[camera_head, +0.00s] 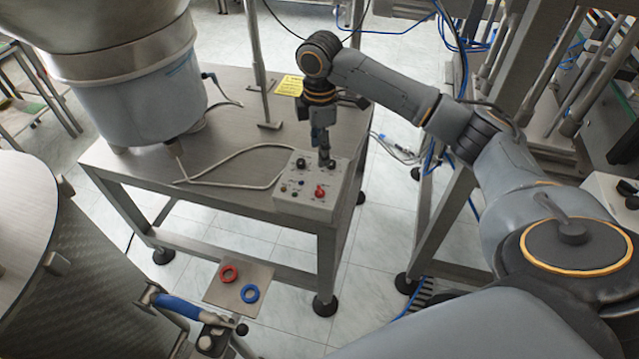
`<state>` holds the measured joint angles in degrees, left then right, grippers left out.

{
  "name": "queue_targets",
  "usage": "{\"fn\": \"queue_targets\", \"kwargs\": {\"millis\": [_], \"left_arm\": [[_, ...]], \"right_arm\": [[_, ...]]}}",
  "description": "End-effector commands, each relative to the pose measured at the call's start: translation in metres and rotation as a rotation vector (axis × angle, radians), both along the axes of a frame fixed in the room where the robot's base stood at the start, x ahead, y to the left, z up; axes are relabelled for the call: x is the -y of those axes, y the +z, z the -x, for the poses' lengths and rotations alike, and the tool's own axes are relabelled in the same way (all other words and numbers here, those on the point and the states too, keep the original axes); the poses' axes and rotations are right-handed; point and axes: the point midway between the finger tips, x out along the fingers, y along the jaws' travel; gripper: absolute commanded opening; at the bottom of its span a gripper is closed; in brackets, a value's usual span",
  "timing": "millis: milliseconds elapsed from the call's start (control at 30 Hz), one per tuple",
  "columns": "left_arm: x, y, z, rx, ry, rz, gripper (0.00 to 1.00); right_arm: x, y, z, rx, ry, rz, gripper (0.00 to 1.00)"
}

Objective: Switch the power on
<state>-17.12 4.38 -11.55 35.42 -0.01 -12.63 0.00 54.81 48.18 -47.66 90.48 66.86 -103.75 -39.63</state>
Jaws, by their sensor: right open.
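A small grey control box (305,209) sits on the front right corner of the metal table. Its sloped top carries a red switch (320,191), a black knob (301,163) on the left, and several small buttons. My right gripper (324,158) points down over the back right part of the box, its fingers open around or just above a dark knob there. The fingers partly hide that knob, and I cannot tell whether they touch it. My left gripper is not in view.
A large round feeder bowl (145,95) stands on the left of the metal table (240,120). A bent cable (225,160) lies left of the box. A small plate with a red ring (228,273) and a blue ring (249,293) is in front. A metal post (257,60) rises behind.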

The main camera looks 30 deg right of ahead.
Motion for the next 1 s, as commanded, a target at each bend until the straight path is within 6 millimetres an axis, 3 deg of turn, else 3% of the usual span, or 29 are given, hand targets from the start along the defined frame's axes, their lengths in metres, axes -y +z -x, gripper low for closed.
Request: {"fn": "queue_targets", "kwargs": {"millis": [600, 800, 1000], "left_arm": [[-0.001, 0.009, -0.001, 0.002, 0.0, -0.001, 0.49], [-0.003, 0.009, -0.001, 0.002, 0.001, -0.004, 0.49], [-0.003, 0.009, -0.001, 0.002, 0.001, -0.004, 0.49]], "right_arm": [[-0.001, -0.115, 0.001, -0.001, -0.001, 0.001, 0.51], [0.0, -0.131, 0.0, 0.001, 0.0, 0.0, 0.51], [0.0, -0.133, 0.0, 0.002, 0.0, 0.001, 0.51]]}}
